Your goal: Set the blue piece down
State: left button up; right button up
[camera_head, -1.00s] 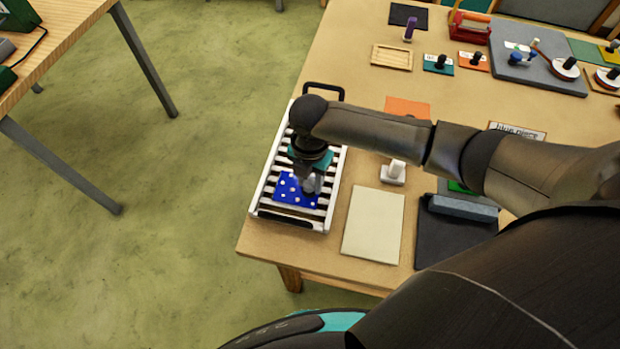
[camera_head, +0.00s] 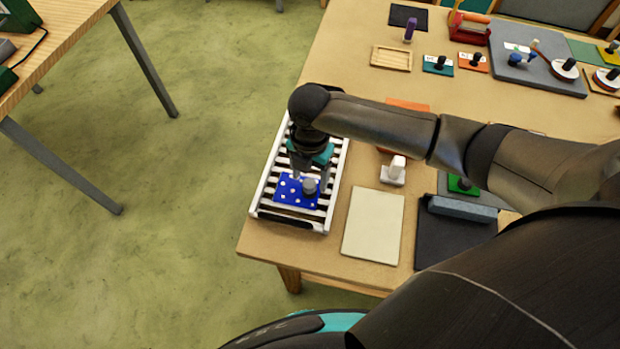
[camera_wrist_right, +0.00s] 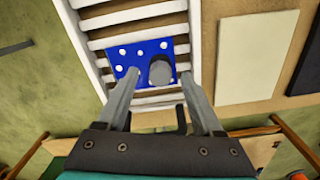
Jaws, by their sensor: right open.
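The blue piece (camera_head: 291,190), a flat blue panel with white dots and a grey round knob (camera_head: 310,186), lies on the slatted white rack (camera_head: 264,197) near its front end. It also shows in the right wrist view (camera_wrist_right: 128,62), lying across the slats, with the knob (camera_wrist_right: 161,70) at its lower right. My right gripper (camera_head: 311,182) is just above the piece. In the wrist view the fingers (camera_wrist_right: 157,88) are spread apart on either side of the knob, with gaps, so it is open and empty. My left gripper is not in view.
Right of the rack lie a cream sheet (camera_head: 373,224) and a white-handled block (camera_head: 393,172). A dark mat with a grey bar (camera_head: 462,208) is farther right. A small wooden tray (camera_head: 391,58) and several knobbed pieces stand toward the back. Floor lies left of the rack.

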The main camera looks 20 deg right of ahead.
notch_tip(320, 180, up, 10)
jog(key=shift+p, duration=0.35)
jog(key=shift+f, duration=0.1)
